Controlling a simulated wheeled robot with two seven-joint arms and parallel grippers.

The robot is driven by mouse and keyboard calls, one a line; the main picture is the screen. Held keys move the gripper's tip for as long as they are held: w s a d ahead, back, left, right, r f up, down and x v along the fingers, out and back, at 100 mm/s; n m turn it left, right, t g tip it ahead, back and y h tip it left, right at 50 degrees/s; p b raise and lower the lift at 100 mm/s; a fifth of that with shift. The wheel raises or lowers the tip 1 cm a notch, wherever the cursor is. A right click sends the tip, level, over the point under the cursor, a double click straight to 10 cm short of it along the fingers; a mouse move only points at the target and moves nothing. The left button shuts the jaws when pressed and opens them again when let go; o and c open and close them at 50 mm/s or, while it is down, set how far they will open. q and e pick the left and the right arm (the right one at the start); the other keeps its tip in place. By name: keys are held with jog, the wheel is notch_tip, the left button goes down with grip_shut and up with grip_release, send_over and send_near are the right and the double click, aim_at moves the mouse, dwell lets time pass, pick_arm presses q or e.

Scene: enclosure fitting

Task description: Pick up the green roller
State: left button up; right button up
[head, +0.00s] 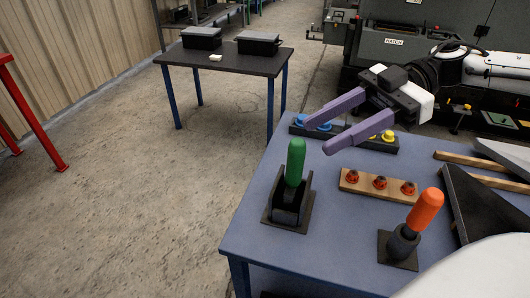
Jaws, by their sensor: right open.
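The green roller (295,162) stands upright, tilted slightly, in a black holder (290,212) near the left edge of the blue table. Its lower end is hidden inside the holder. My right gripper (315,138) has purple fingers, spread apart and empty. It reaches in from the right, above the table, with its fingertips pointing left, just right of the roller's top in the picture. I cannot tell the exact gap in depth. My left gripper is not in view.
An orange-handled tool (425,208) stands in a black holder at the right front. A wooden strip (352,187) with several red-orange pieces lies mid-table. A dark strip (298,130) with blue and yellow pieces sits behind, partly hidden by my fingers. A dark side table (225,61) with boxes stands behind.

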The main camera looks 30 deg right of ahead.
aim_at(295, 167)
jog(key=x, duration=0.3)
jog(key=f+x, duration=0.1)
jog(key=x, duration=0.6)
jog(key=shift+w+f+b, duration=0.2)
jog(key=shift+f+b, duration=0.1)
jog(key=shift+b, duration=0.1)
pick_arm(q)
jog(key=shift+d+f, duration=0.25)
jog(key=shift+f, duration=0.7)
pick_arm(e)
jog(key=c, duration=1)
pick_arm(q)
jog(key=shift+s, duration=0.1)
pick_arm(e)
grip_shut()
